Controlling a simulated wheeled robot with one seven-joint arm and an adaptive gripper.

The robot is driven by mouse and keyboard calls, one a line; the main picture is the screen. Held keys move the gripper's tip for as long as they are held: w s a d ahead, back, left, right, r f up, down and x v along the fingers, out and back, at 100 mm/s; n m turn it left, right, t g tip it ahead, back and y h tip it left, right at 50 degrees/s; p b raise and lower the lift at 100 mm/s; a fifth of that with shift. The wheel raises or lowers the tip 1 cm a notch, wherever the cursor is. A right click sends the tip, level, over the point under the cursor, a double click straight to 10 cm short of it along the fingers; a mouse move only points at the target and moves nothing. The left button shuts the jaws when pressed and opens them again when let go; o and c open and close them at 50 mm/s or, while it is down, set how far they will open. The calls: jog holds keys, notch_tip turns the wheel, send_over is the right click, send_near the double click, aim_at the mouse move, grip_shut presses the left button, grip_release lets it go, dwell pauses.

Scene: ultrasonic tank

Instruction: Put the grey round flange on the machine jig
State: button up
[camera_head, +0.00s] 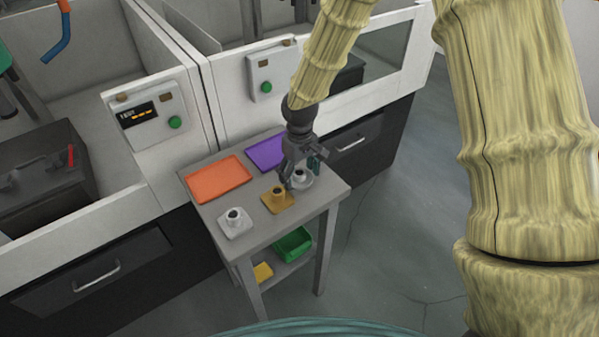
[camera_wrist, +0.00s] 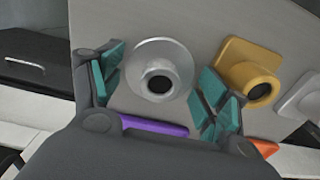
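The grey round flange (camera_head: 301,180) stands on the small table (camera_head: 262,228), near its right end. In the wrist view the round flange (camera_wrist: 160,72) has a wide disc and a short hollow neck. My gripper (camera_head: 300,172) is over it, pointing down. In the wrist view my gripper (camera_wrist: 158,88) is open, with teal finger pads on either side of the flange and visible gaps. I cannot tell how far above the table the fingertips are. The machine jig cannot be made out clearly in either view.
A gold square flange (camera_head: 278,198) stands close beside the round one, and a light grey square flange (camera_head: 235,222) is further left. An orange tray (camera_head: 218,179) and a purple tray (camera_head: 268,152) lie behind. White machines (camera_head: 155,120) line the back. A green bin (camera_head: 293,244) sits below.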

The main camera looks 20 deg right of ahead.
jog(key=shift+o, duration=0.7)
jog(key=shift+r, duration=0.1)
